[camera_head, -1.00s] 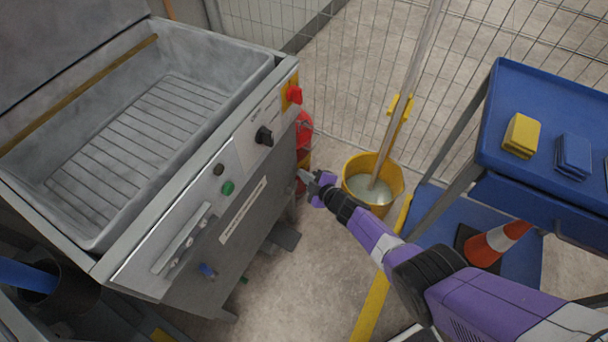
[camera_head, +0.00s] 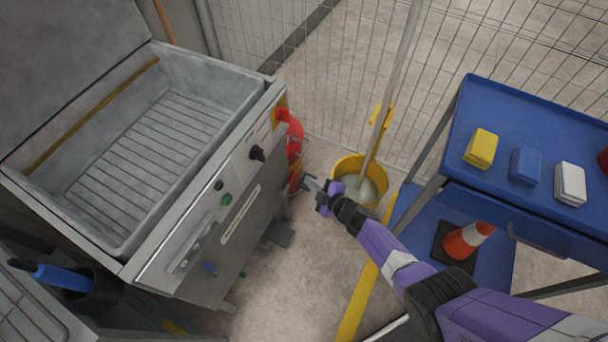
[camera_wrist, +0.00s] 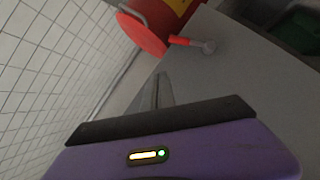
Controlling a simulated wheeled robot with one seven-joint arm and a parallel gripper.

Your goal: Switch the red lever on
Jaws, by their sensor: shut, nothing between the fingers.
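A red switch (camera_head: 283,115) sits on a yellow plate at the far right end of the machine's control panel. In the wrist view a red lever (camera_wrist: 185,41) with a round grey hub sticks out from a grey surface. I cannot tell whether these are the same part. My gripper (camera_head: 312,184) is shut and empty. In the head view it appears below and right of the red switch, beside the machine's end. Its fingers (camera_wrist: 160,92) point toward the grey surface in the wrist view, apart from the lever.
A yellow mop bucket (camera_head: 348,165) is just behind my gripper. A blue cart (camera_head: 540,125) and a traffic cone (camera_head: 466,240) are at right. A wire fence closes the back.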

